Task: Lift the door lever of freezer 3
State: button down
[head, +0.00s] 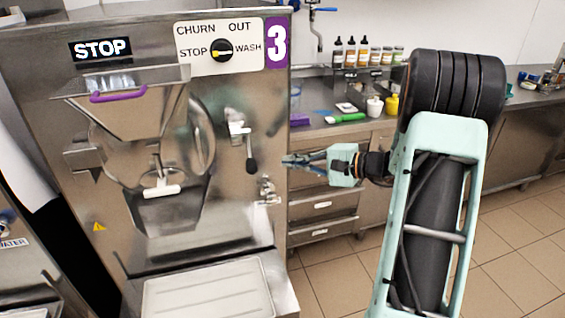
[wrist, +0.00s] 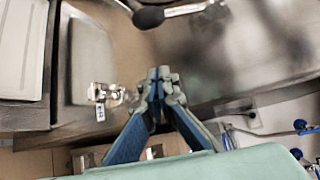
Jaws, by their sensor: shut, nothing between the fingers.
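Freezer 3 (head: 60,100) is a steel machine filling the left of the head view, with a purple "3" label (head: 277,42) at its upper right. Its door lever (head: 251,150) hangs down on the right of the front and ends in a black knob (head: 252,166). The knob (wrist: 148,17) also shows at the top of the wrist view, with the metal lever rod (wrist: 186,9) to its right. My gripper (head: 287,161) is shut and empty, just right of the knob in the head view, apart from it. In the wrist view my fingertips (wrist: 160,74) sit below the knob.
A small metal tap (head: 267,190) sits on the freezer front below the lever; it also shows left of my fingers in the wrist view (wrist: 108,94). A tray (head: 205,290) lies at the freezer's foot. A counter with bottles (head: 351,52) and cups stands behind my arm.

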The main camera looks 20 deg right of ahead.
jog(key=p+x, duration=0.1)
jog(key=x, duration=0.7)
jog(key=shift+w+a, duration=0.1)
jog(key=shift+a, duration=0.2)
jog(key=shift+s+a+r, duration=0.15)
jog(key=shift+s+a, duration=0.1)
jog(key=shift+s, duration=0.3)
jog(key=shift+s+a+r, duration=0.2)
jog(key=shift+s+a, duration=0.05)
jog(key=shift+s, duration=0.3)
jog(key=shift+s+a+r, duration=0.15)
jog(key=shift+s+a, duration=0.1)
jog(key=shift+s, duration=0.3)
jog(key=shift+r+p, duration=0.1)
jog(key=shift+p, duration=0.3)
